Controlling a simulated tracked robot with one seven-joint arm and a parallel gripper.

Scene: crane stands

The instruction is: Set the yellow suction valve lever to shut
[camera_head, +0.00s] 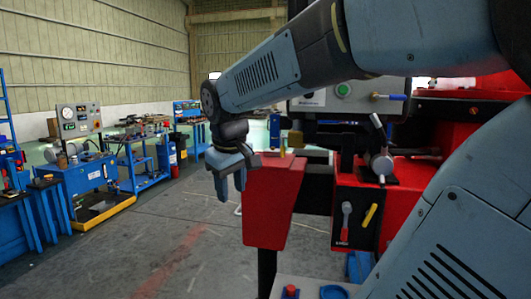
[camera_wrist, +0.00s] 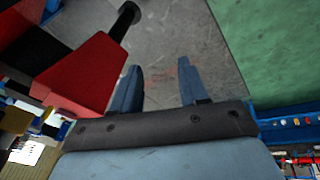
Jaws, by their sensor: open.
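The yellow lever (camera_head: 369,215) sits on a black panel on the front of the red machine, tilted with its upper end to the right. A lever with a red lower end (camera_head: 345,222) stands nearly upright just left of it on the same panel. My gripper (camera_head: 231,188) is open and empty, pointing down in the air left of the red box-like part, well left of the yellow lever and apart from it. The wrist view shows its two blue fingers (camera_wrist: 159,75) spread over bare floor. The yellow lever cannot be made out there.
A red projecting part (camera_head: 270,200) lies between my gripper and the lever panel; it also shows in the wrist view (camera_wrist: 85,70). A grey metal lever (camera_head: 381,165) stands above the panel. Blue workbenches (camera_head: 85,177) stand at left. The grey floor (camera_head: 180,235) between is clear.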

